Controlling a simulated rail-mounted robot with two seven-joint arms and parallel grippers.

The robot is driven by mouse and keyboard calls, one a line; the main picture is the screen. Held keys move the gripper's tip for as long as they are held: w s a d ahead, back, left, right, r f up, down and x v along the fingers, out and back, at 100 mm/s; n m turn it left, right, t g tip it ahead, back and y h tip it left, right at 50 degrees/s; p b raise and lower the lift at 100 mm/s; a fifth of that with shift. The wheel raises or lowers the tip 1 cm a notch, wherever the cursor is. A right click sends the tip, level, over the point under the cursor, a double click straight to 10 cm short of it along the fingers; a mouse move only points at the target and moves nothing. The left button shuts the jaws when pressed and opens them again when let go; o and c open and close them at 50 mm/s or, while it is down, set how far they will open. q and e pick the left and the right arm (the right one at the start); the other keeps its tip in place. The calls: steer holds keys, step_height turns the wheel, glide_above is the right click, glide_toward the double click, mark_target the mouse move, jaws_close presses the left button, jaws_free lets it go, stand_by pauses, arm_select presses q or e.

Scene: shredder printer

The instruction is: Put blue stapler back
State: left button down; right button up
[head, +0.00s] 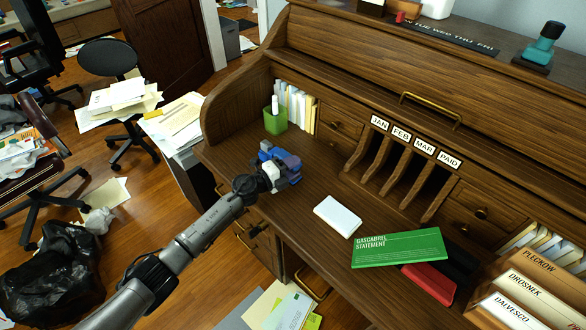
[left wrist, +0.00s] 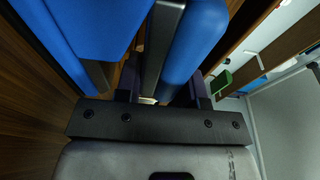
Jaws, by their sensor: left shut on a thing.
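The blue stapler (head: 267,153) is at the left part of the wooden desk, in front of the green cup. My left gripper (head: 284,166) is shut on it, and its hand hides part of the stapler. In the left wrist view the blue stapler (left wrist: 193,42) fills the space between and beyond the fingers (left wrist: 163,92), very close to the camera. I cannot tell whether the stapler touches the desktop. My right gripper is not in view.
A green cup (head: 275,121) stands behind the stapler, beside upright papers (head: 297,104). A white pad (head: 337,216), green statement (head: 399,248) and red item (head: 429,283) lie to the right. Labelled slots (head: 405,160) line the back.

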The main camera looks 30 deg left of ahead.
arm_select(q)
steer(key=shift+w, duration=0.15)
steer(key=c, duration=1.2)
jaws_free()
steer(key=shift+f, duration=0.1)
steer(key=o, duration=0.5)
steer(key=shift+c, duration=0.2)
steer(key=shift+r, duration=0.2)
steer(key=shift+s+a, duration=0.2)
steer(key=shift+s, duration=0.15)
steer(key=p+v, duration=0.2)
steer(key=v, duration=0.9)
steer(key=shift+s, duration=0.2)
